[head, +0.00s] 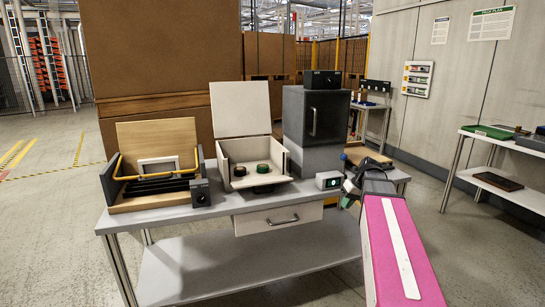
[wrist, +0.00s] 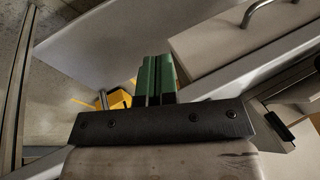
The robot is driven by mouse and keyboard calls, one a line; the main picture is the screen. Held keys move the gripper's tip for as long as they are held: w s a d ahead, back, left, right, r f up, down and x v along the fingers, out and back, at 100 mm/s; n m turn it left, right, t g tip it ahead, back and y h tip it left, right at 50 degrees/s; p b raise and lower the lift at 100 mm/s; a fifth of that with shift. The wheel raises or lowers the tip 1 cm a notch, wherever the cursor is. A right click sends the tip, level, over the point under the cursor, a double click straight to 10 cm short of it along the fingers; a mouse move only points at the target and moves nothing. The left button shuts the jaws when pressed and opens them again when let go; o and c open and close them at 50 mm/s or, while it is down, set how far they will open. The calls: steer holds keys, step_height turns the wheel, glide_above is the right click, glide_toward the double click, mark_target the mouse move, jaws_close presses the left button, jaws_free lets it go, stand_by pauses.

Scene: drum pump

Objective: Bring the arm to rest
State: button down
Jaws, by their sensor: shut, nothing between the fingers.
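My arm, with a pink link, reaches up from the lower right of the head view. Its end is at the front right of the grey workbench (head: 205,218). My gripper (wrist: 156,80) shows in the wrist view with its green fingers together and nothing between them. Below the fingers the wrist view shows the floor, a grey bench surface and the drawer handle (wrist: 262,12).
On the bench stand a wooden rack (head: 155,140), an open white box (head: 240,105) with two round pieces, a dark cabinet (head: 315,120) and a small grey device (head: 329,181) near my arm. A drawer (head: 278,219) hangs below. A side table (head: 490,145) stands right. Floor is clear at left.

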steer(key=s+a+f+h, duration=0.1)
steer(key=s+a+f, duration=0.2)
steer(key=f, duration=0.3)
steer(key=s+a+f+m+g+h, duration=0.1)
steer(key=s+a+f+h, duration=0.1)
steer(key=s+a+f, duration=0.2)
steer(key=s+a+f+m+h, duration=0.1)
steer(key=s+a+f, duration=0.2)
steer(key=s+f, duration=0.4)
step_height(320, 180, down, 3)
steer(key=shift+s+a+r+h, duration=0.1)
steer(key=shift+s+a+h, duration=0.05)
steer(key=shift+a+h, duration=0.15)
